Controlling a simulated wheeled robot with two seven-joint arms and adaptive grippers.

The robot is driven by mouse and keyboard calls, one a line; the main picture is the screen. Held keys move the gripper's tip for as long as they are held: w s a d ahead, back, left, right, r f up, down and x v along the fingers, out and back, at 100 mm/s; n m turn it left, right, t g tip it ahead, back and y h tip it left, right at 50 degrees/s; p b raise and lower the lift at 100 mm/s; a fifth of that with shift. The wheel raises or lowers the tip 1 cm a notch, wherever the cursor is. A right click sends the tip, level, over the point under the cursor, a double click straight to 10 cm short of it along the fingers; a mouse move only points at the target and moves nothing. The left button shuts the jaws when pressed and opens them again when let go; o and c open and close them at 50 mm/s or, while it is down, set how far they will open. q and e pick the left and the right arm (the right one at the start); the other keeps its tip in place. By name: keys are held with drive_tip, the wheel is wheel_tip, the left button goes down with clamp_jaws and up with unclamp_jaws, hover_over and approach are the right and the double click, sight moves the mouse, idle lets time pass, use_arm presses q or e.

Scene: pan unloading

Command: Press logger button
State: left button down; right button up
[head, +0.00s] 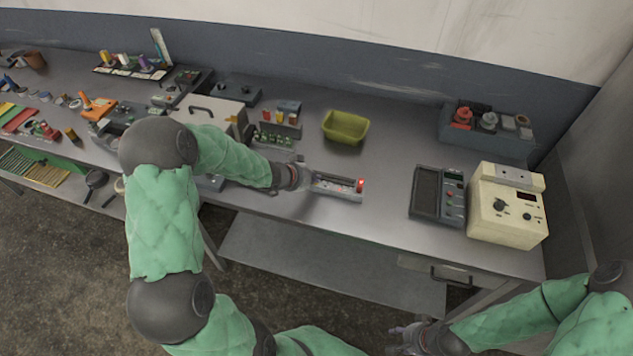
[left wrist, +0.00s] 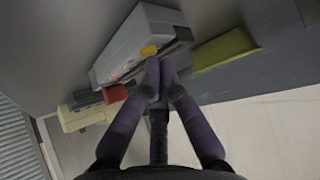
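A grey box-shaped device (head: 338,193), which seems to be the logger, lies on the bench with a red part at its right end. In the left wrist view the grey device (left wrist: 140,38) shows a yellow button (left wrist: 149,50) and a small red light. My left gripper (head: 305,178) is at the device's left end. In the left wrist view its fingertips (left wrist: 160,70) are together with nothing between them, close below the yellow button; contact cannot be told. My right gripper (head: 405,336) is low in front of the bench, away from the device, its fingers too small to judge.
An olive bin (head: 345,127) is behind the device, and a grey tray (head: 460,135) holds small parts. The bench between device and meter is clear.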

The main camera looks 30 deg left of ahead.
sight(314, 184)
idle(0.3)
use_arm(q)
drive_tip(key=shift+r+p, duration=0.85)
drive_tip(key=shift+p, duration=0.2)
wheel_tip(314, 184, up, 6)
drive_tip(key=p, duration=0.6)
